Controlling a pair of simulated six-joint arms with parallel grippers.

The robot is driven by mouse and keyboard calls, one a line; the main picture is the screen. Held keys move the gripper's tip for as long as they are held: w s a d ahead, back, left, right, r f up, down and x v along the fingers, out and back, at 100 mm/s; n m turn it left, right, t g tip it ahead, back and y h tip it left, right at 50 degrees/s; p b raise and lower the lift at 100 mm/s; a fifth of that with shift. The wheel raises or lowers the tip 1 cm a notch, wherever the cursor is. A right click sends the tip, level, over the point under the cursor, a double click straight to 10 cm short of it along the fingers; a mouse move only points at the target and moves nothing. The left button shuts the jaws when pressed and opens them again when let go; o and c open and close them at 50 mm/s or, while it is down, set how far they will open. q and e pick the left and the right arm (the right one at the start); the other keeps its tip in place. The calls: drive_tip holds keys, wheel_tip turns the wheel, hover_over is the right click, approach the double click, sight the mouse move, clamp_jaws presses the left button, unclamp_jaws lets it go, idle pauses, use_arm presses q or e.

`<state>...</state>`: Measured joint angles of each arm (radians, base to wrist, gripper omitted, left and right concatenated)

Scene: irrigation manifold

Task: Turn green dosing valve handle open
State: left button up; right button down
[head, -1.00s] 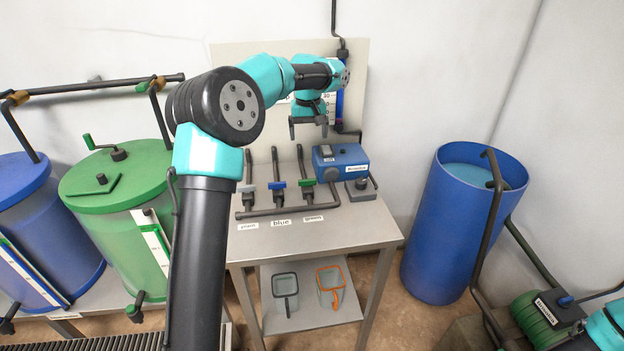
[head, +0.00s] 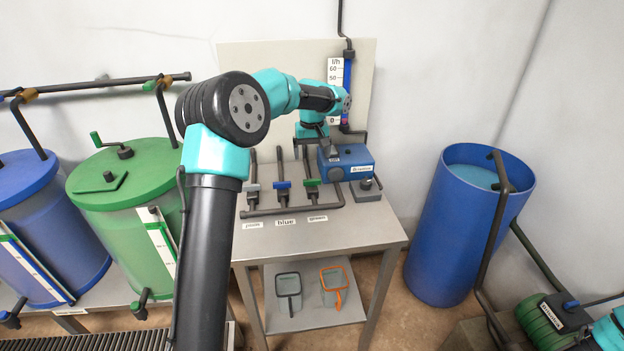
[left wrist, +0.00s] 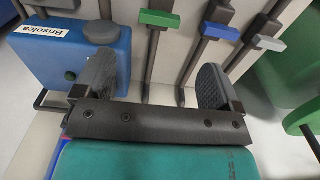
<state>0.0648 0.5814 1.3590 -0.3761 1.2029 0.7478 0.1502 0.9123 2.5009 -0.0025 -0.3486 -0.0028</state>
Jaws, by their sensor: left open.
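The green valve handle (head: 313,182) is a short green bar on a dark pipe, rightmost of three valves on the steel bench. It shows at the top of the left wrist view (left wrist: 160,19), lying crosswise to its pipe. My left gripper (head: 326,152) is above and behind the valve row, close to the blue dosing box. In the left wrist view its two dark fingers (left wrist: 158,82) are spread wide with nothing held. The green handle lies beyond the gap between them, apart from both. My right gripper is out of view.
The blue handle (head: 283,184) and grey handle (head: 252,187) stand close to the left of the green one. The blue dosing box (head: 347,161) is close on the right. A panel with a flow gauge (head: 346,80) rises behind. The bench's front strip is clear.

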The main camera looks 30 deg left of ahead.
sight(312, 180)
use_arm(q)
wheel_tip(312, 180, down, 10)
drive_tip(key=shift+f, duration=0.25)
idle(0.3)
drive_tip(key=c, duration=0.9)
